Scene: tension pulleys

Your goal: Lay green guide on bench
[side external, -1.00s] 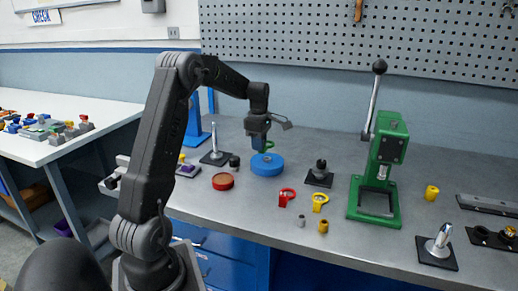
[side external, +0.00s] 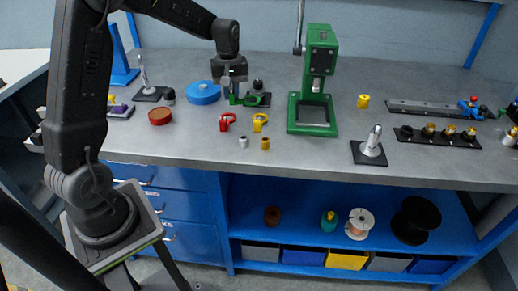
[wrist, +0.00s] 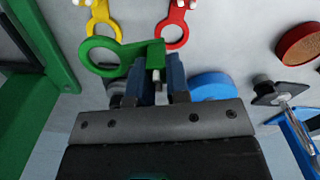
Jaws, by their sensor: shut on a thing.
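My gripper (side external: 234,92) is shut on the green guide (side external: 249,100), a flat part with a ring at one end. In the wrist view the guide (wrist: 105,57) is held by its block end between my fingertips (wrist: 160,72), with the ring sticking out to the left. It is over the grey bench (side external: 190,140), close to a black post on a square plate (side external: 265,98). I cannot tell whether it touches the bench or the plate.
The blue disc (side external: 202,93) lies left of my gripper and the green press (side external: 313,115) stands to the right. A red guide (side external: 227,122) and a yellow guide (side external: 260,122) lie in front, with small bushings nearby. Bare bench lies between the yellow guide and the press.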

